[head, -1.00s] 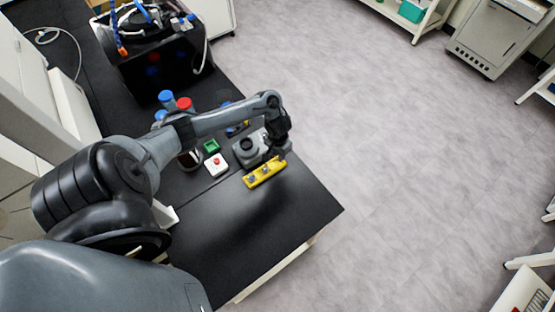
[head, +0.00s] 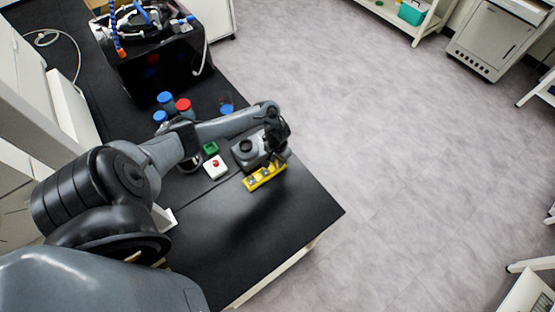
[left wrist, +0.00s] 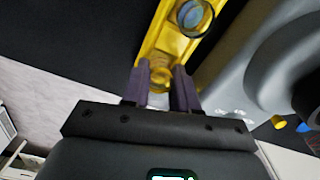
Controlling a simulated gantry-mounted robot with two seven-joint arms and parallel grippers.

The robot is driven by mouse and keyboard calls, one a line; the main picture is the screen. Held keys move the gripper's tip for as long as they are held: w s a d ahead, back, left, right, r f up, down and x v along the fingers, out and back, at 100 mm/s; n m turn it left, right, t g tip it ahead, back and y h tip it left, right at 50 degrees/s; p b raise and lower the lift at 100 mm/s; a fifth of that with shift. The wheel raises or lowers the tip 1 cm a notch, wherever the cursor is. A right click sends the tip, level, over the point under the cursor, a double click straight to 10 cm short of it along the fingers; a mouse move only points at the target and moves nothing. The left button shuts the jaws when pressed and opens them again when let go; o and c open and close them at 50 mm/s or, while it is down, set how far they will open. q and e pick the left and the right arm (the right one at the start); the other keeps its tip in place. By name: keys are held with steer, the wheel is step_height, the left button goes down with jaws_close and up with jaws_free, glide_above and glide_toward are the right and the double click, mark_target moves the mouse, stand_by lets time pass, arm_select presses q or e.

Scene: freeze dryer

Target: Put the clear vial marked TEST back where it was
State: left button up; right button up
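The yellow rack (head: 266,184) lies near the right edge of the black bench, with small vials in it. My left gripper (head: 281,163) is at its far right end, pointing down. In the left wrist view, the yellow rack (left wrist: 151,47) runs up from between my fingers. My left gripper (left wrist: 161,76) has a clear vial (left wrist: 160,78) between its two fingers, which look closed on it. The vial is at the rack's end; whether it is fully seated cannot be told. Another vial (left wrist: 194,17) stands further along the rack. No TEST mark is readable. My right gripper is not visible.
A grey device (head: 246,149) stands close beside the rack. A white box with a red button (head: 215,167), a green block (head: 210,148) and blue- and red-capped bottles (head: 184,105) are further left. The front of the bench (head: 250,235) is clear.

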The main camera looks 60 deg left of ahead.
arm_select(q)
steer(key=o, duration=0.4)
steer(key=shift+r, duration=0.1)
step_height(320, 180, up, 11)
steer(key=p, duration=0.5)
steer(key=d+r+m+t, duration=0.1)
steer(key=d+m+t, duration=0.5)
steer(key=d, duration=1.6)
steer(key=s+d+r, duration=0.1)
steer(key=s+r, duration=0.2)
steer(key=s, duration=0.1)
steer(key=s+d+r+g, duration=0.1)
steer(key=s+r, duration=0.3)
steer(key=s+d+r+g, duration=0.1)
steer(key=s+r, duration=0.3)
steer(key=shift+s+r+m, duration=0.1)
steer(key=shift+m, duration=0.3)
